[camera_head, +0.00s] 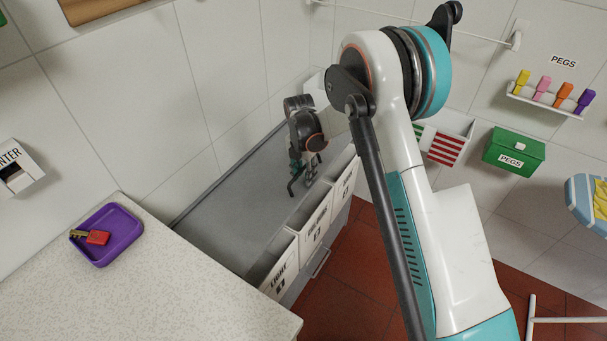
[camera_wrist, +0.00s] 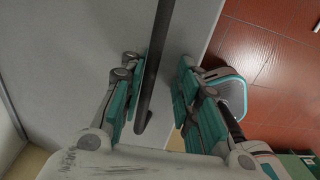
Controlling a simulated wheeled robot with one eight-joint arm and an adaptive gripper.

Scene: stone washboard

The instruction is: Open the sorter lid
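The sorter is a long unit along the wall with a flat grey top (camera_head: 225,215) that looks like its lid. White labelled bins (camera_head: 312,235) line its front side. My gripper (camera_head: 303,172) hangs over the far part of the grey surface. In the wrist view, a dark bar (camera_wrist: 156,70), apparently the lid's handle, runs between the two teal-padded fingers of my gripper (camera_wrist: 158,100). The fingers stand apart, with a visible gap on the right; contact on the left is unclear. The bar's hooked end also shows in the head view (camera_head: 293,187).
A speckled counter (camera_head: 190,290) at the front left holds a purple tray (camera_head: 104,251) with a red-tagged key. A green PEGS box (camera_head: 513,152) and a peg shelf (camera_head: 545,106) are on the right wall. Red tiled floor (camera_head: 350,285) lies beside the bins.

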